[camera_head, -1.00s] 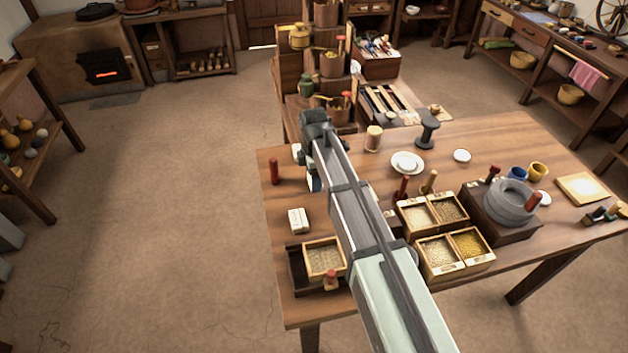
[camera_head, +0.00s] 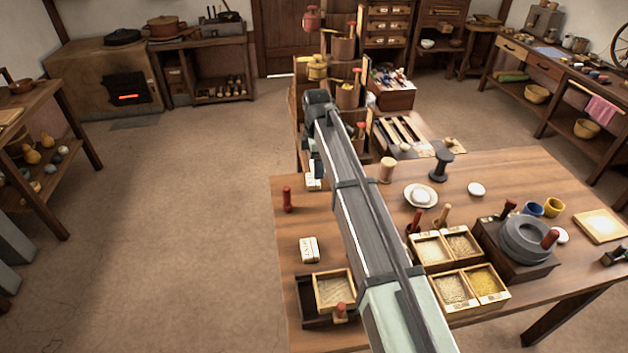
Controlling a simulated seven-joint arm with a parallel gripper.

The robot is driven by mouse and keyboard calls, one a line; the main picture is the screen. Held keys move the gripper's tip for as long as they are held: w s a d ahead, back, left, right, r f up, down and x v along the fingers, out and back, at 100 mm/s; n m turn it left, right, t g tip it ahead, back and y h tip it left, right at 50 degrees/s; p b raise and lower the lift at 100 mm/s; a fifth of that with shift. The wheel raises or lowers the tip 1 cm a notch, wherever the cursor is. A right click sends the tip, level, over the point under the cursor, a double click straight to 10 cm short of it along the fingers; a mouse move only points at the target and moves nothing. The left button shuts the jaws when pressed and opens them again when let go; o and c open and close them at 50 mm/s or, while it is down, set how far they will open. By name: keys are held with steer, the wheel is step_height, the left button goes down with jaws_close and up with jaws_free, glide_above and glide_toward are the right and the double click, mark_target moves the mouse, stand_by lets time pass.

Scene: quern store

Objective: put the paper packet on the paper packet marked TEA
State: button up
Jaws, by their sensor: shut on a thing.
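My gripper (camera_head: 315,166) is at the far end of my arm, above the far left corner of the table. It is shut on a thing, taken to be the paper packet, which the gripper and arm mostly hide. A pale packet-like block (camera_head: 313,184) shows just below the gripper; I cannot tell whether they touch. Another white paper packet (camera_head: 309,249) with small dark marks lies on the table, nearer and left of my arm. The lettering is too small to read, so I cannot tell which packet is marked TEA.
On the wooden table (camera_head: 520,175), a red-handled thing (camera_head: 287,199) stands left of the gripper. A grain tray (camera_head: 334,291) lies at the near left. Grain boxes (camera_head: 470,287) and a stone quern (camera_head: 526,240) stand right of my arm. A stepped shelf (camera_head: 345,75) stands behind the table.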

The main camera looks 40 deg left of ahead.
steer(key=r, duration=0.1)
glide_above(311, 179)
steer(key=shift+f, duration=4.9)
steer(key=shift+f, duration=0.1)
steer(key=o, duration=1)
steer(key=shift+o, duration=0.2)
step_height(311, 179, up, 12)
